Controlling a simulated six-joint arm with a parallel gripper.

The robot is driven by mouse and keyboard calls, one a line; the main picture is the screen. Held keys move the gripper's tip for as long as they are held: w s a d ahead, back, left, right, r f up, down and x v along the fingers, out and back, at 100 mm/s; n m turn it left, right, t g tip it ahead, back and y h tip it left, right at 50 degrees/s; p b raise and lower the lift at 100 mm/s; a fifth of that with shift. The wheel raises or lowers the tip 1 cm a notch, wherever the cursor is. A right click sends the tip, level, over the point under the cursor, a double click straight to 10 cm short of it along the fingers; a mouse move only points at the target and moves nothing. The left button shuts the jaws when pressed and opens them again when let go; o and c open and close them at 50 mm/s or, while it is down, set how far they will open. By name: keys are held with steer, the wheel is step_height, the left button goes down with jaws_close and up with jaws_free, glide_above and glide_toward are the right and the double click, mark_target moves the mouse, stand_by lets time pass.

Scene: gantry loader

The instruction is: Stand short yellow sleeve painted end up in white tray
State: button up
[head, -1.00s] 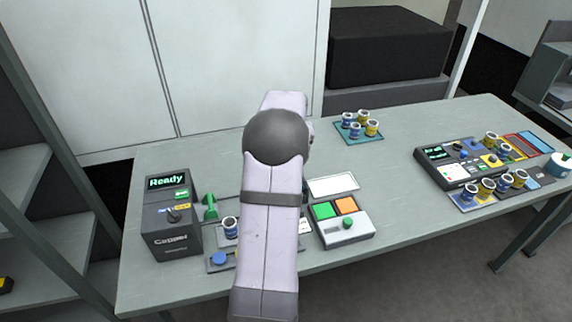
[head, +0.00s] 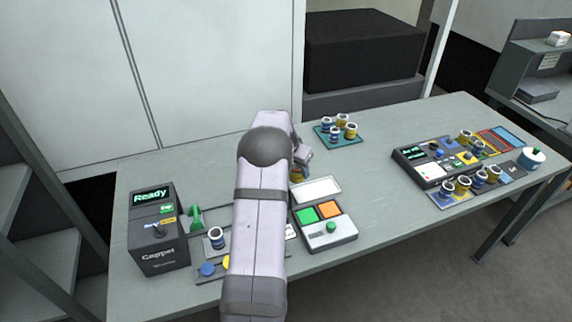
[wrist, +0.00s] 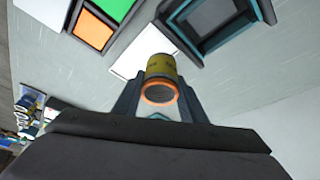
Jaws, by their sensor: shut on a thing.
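My gripper (wrist: 160,103) is shut on a yellow sleeve (wrist: 162,68), which stands out between the fingers in the wrist view. An orange ring marks the sleeve's open end nearest the wrist camera; its far end is hidden. In the head view a small part of the yellow sleeve (head: 297,174) shows beside my arm, near the far left corner of the white tray (head: 318,189). The white tray (wrist: 130,62) also shows behind the sleeve in the wrist view. It looks empty where visible. The sleeve's height above the tray is unclear.
A box with green and orange pads (head: 327,229) stands just in front of the tray. A teal mat (head: 324,140) with several sleeves lies behind. A dark capper machine (head: 157,232) is at left, and a console (head: 425,168) with more sleeves at right.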

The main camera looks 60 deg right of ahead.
steer(key=shift+s+d+f+m+g, duration=0.25)
steer(key=shift+s+d+m, duration=0.15)
steer(key=shift+s+m, duration=0.15)
steer(key=shift+s+d+f+m+g, duration=0.2)
steer(key=shift+s+d+m, duration=0.25)
steer(key=shift+m, duration=0.2)
steer(key=shift+f, duration=0.15)
steer(key=shift+f+b, duration=0.95)
steer(key=shift+f, duration=1.35)
steer(key=shift+f+b, duration=0.7)
steer(key=shift+f+b, duration=0.2)
steer(key=shift+b, duration=0.45)
steer(key=o, duration=1.8)
steer(key=shift+a, duration=0.1)
steer(key=shift+c, duration=0.2)
